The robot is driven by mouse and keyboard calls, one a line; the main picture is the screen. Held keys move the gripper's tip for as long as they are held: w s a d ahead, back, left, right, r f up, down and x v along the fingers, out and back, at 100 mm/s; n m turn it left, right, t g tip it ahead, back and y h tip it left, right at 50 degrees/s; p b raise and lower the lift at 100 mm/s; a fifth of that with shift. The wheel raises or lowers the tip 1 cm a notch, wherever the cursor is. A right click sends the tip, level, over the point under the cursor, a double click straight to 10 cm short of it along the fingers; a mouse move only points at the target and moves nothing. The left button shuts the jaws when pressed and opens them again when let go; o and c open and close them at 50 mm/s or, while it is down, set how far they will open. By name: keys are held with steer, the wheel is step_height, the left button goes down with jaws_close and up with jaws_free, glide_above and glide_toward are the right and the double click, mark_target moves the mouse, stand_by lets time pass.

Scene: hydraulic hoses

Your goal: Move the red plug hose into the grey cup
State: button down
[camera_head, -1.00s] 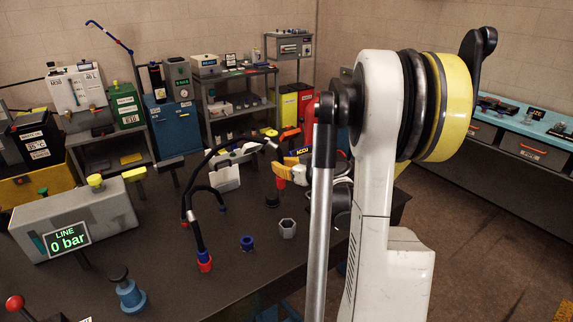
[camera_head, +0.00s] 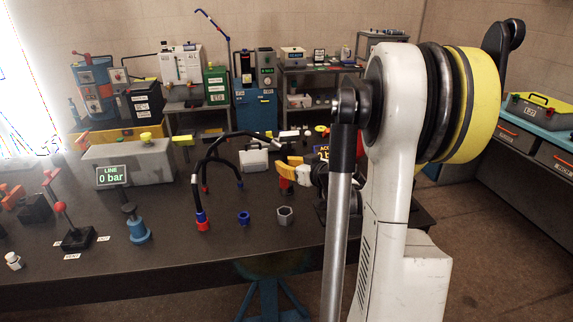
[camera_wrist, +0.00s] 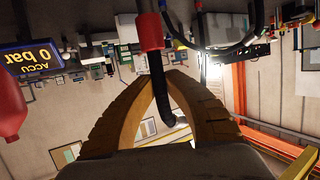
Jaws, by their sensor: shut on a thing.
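My gripper (camera_head: 290,168) shows at centre right in the head view, with orange-yellow fingers beside my arm. It is shut on a black hose; in the wrist view the fingers (camera_wrist: 172,78) close around it. The red plug (camera_head: 284,183) hangs below the fingers, and its red collar shows in the wrist view (camera_wrist: 150,32). The grey cup (camera_head: 285,215) is a hexagonal cup on the bench, below the plug in the picture. The plug is apart from the cup; its exact height and distance are unclear.
A blue cup (camera_head: 243,217) stands left of the grey one. A red cup (camera_head: 203,224) holds a blue-collared hose end that arches up toward my gripper. A smaller arched hose stands behind. A grey LINE box (camera_head: 130,165) is left; bench (camera_head: 180,255) surface between is clear.

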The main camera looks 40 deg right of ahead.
steer(key=shift+f, duration=0.15)
steer(key=b, duration=0.5)
glide_above(286, 195)
steer(key=shift+w+d+f, duration=0.1)
steer(key=shift+w+f, duration=0.1)
steer(key=shift+f, duration=1.2)
steer(key=shift+w+d+f, duration=0.1)
steer(key=shift+w+f, duration=0.1)
steer(key=shift+f, duration=1.2)
steer(key=shift+a+f+b, duration=0.1)
steer(key=shift+f+b, duration=2.65)
steer(key=shift+b, duration=0.1)
steer(key=c, duration=1.9)
jaws_free()
steer(key=o, duration=0.5)
steer(key=shift+s, duration=0.15)
steer(key=d+v, duration=0.1)
steer(key=v, duration=1)
steer(key=shift+s+a+r, duration=0.15)
steer(key=shift+s+a, duration=0.2)
steer(key=shift+a, duration=0.15)
